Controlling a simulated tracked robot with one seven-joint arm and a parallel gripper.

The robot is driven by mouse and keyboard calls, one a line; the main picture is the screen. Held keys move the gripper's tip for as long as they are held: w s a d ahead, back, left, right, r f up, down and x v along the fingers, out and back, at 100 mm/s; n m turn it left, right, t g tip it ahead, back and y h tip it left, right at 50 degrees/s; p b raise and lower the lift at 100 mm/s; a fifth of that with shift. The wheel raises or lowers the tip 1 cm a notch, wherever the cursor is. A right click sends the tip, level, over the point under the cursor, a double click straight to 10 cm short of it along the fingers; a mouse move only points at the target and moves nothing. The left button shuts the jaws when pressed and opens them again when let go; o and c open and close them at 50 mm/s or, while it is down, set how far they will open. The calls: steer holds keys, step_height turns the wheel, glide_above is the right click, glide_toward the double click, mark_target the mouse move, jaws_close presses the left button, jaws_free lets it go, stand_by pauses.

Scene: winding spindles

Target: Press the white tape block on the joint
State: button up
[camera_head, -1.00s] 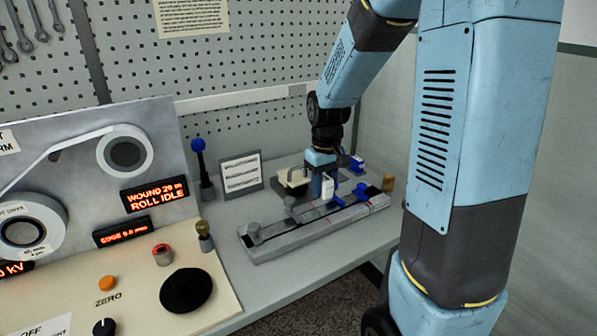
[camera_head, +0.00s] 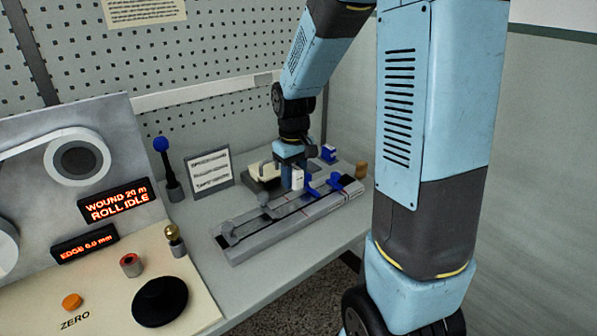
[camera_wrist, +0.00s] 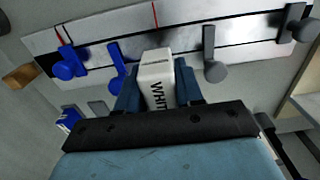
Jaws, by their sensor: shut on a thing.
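The white tape block (camera_wrist: 157,82), lettered "WHIT...", is between the fingers of my gripper (camera_wrist: 155,90) in the wrist view. My gripper is shut on it. In the head view the white block (camera_head: 297,177) shows at my gripper (camera_head: 291,178), over or beside the back side of the grey splicing bar (camera_head: 262,237). In the wrist view the bar (camera_wrist: 185,30) has a dark slot, red marks, blue clamps (camera_wrist: 118,66) and grey clamps (camera_wrist: 214,68). The block's end lies close to the bar's edge; I cannot tell whether it touches. The joint itself is not clear.
A blue block (camera_head: 328,153) stands behind the bar. A printed card (camera_head: 209,173) and a blue-knobbed lever (camera_head: 167,165) stand to the left. The control panel (camera_head: 110,290) with a black knob (camera_head: 160,301) fills the lower left. The bench front right of the panel is clear.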

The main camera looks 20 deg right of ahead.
mark_target(294, 205)
steer(key=shift+f, duration=3)
steer(key=shift+f, duration=0.45)
steer(key=shift+r, duration=0.1)
steer(key=shift+r, duration=3.95)
